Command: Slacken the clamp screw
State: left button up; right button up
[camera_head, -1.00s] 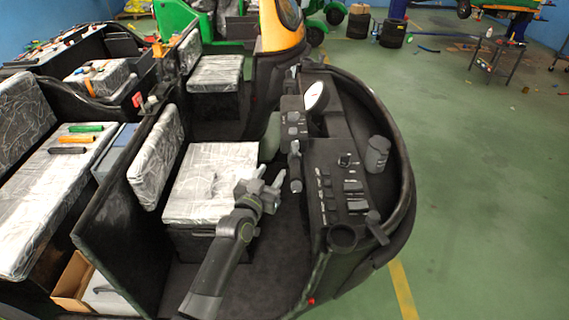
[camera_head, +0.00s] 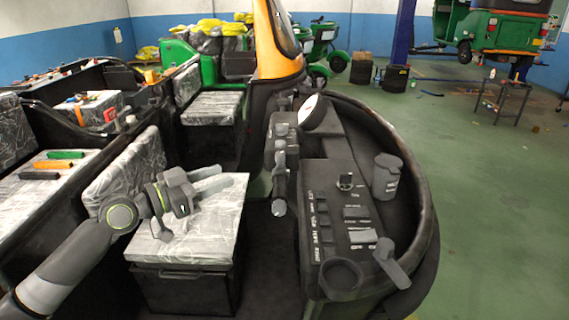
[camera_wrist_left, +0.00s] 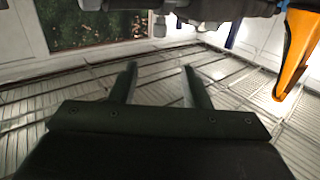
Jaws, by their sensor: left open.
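My left gripper (camera_head: 223,178) is open and empty above the patterned front seat (camera_head: 222,230), left of the handlebar column (camera_head: 280,165). Its two spread fingers also show in the left wrist view (camera_wrist_left: 160,72), with nothing between them. The dashboard (camera_head: 335,230) carries switches, a round gauge (camera_head: 313,112), a grey canister (camera_head: 386,177) and a grey lever (camera_head: 391,263) at its near right corner. I cannot make out which part is the clamp screw. My right gripper is not in view.
The black cab rim (camera_head: 425,195) curves around the dashboard. A battery (camera_head: 93,107) and orange and green tools (camera_head: 66,154) lie at left. A small work table (camera_head: 500,100) stands at the back right. The green floor (camera_head: 490,220) on the right is largely clear.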

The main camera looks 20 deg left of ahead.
aim_at(276, 155)
pick_arm(q)
jog(key=p+x, duration=0.5)
jog(key=x, duration=1.2)
jog(key=shift+d+p, duration=0.15)
jog(key=shift+p, duration=0.25)
jog(key=shift+r, duration=0.1)
grip_shut()
